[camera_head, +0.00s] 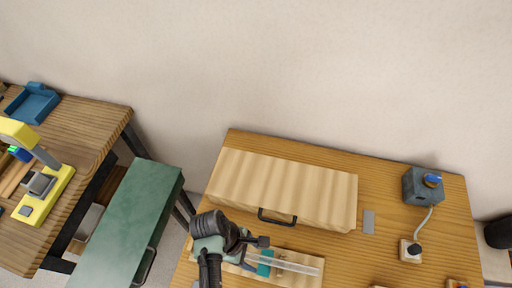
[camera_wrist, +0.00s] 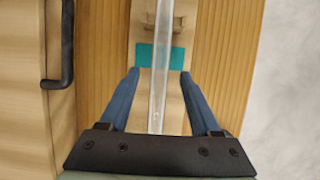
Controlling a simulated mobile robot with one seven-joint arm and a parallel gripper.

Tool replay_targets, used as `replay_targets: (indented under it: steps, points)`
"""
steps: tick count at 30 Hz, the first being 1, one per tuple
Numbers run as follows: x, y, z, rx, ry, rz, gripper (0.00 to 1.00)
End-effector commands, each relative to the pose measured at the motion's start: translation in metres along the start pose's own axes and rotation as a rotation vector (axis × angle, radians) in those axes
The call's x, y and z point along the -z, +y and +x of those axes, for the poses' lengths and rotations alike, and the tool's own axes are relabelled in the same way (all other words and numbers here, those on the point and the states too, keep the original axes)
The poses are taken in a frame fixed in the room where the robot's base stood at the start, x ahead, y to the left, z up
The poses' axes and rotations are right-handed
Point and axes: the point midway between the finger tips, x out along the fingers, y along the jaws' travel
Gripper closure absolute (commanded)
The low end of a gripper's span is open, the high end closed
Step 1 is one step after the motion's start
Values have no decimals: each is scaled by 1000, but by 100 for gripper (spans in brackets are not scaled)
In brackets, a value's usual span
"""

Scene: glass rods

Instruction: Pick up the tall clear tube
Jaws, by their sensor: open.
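The tall clear tube (camera_head: 297,266) lies flat along a pale wooden board (camera_head: 272,276) on the table, in front of the wooden case. In the wrist view the tube (camera_wrist: 161,75) runs lengthwise up the middle of the picture. It passes over a teal patch (camera_wrist: 179,58) and by a small wooden support (camera_wrist: 176,24) on the board. My gripper (camera_wrist: 160,78) is open, with one blue finger on each side of the tube and visible gaps between. In the head view my gripper (camera_head: 258,257) is at the tube's left part and hides that end.
A pale wooden case (camera_head: 285,185) with a black handle (camera_head: 277,217) lies just behind the board. A grey-blue box (camera_head: 423,187) with a blue knob, a socket (camera_head: 410,251) and a grey plate (camera_head: 369,221) are to the right. A green cabinet (camera_head: 130,225) stands left.

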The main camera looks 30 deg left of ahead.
Motion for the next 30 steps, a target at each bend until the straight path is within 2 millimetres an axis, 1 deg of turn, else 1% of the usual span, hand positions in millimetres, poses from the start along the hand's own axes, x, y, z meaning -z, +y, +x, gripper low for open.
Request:
replay_targets:
  steps: [4,8,9,11,12,15,26,30]
  points:
    - [0,0,0,-1,0,0,36]
    - [0,0,0,-1,0,0,59]
    - [0,0,0,-1,0,0,67]
    - [0,0,0,-1,0,0,77]
    - [0,0,0,-1,0,0,85]
    - [0,0,0,-1,0,0,100]
    - [0,1,-1,-1,0,1,100]
    - [-4,1,-9,-3,0,1,100]
